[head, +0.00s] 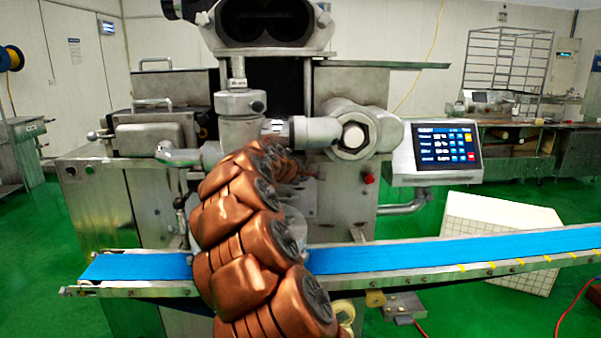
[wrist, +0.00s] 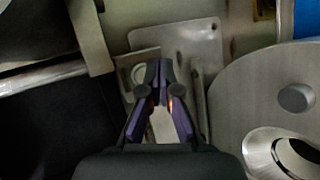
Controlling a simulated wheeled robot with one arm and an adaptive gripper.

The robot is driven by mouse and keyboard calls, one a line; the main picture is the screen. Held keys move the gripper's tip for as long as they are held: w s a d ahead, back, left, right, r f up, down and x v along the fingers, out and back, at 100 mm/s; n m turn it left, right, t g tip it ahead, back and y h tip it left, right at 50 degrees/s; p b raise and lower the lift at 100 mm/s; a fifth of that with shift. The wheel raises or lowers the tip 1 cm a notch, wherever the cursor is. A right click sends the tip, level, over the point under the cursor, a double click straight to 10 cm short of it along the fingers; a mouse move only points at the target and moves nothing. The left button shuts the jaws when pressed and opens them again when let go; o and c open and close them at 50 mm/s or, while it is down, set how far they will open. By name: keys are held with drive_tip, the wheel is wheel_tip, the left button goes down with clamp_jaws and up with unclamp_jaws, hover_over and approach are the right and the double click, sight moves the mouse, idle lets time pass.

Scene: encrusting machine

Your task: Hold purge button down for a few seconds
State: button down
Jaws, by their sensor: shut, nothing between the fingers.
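The encrusting machine (head: 240,130) stands ahead, grey metal. No button can be read as the purge button. A red button (head: 369,179) sits on the machine's front, right of my arm. A lit touch panel (head: 447,146) with blue and red fields is further right. In the wrist view my gripper (wrist: 159,66) is shut and empty, its fingertips in front of pale metal plates (wrist: 180,42). A small orange glow shows beside its right finger. Whether the fingertips touch anything I cannot tell. In the head view my copper-coloured arm hides the gripper.
A blue conveyor belt (head: 420,253) crosses in front of the machine, passing behind my arm. In the wrist view a grey rounded plate (wrist: 240,95) with a round knob (wrist: 296,98) is close on the right. Green floor is open at left.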

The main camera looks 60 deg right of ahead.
drive_tip(key=s+a, duration=0.2)
drive_tip(key=a, duration=0.1)
drive_tip(key=shift+s+a, duration=0.2)
drive_tip(key=shift+s, duration=0.2)
idle(0.6)
drive_tip(key=s+a+f+m+y+p, duration=0.1)
drive_tip(key=s+a+y+p, duration=0.15)
drive_tip(key=a, duration=0.85)
drive_tip(key=s+a+f+m+y+p, duration=0.1)
drive_tip(key=s+a+m+y, duration=0.15)
drive_tip(key=a, duration=0.85)
drive_tip(key=s+a+f+m+y+p, duration=0.1)
drive_tip(key=s+a+f+y+p, duration=0.15)
drive_tip(key=a, duration=0.95)
drive_tip(key=s+a+f+n+g+y+p, duration=0.1)
drive_tip(key=s+a+f+g+y+p, duration=0.2)
drive_tip(key=s+a, duration=1.4)
drive_tip(key=a+g+y, duration=0.1)
drive_tip(key=a, duration=0.3)
drive_tip(key=shift+s+a+n+y, duration=0.15)
drive_tip(key=shift+n+y, duration=0.2)
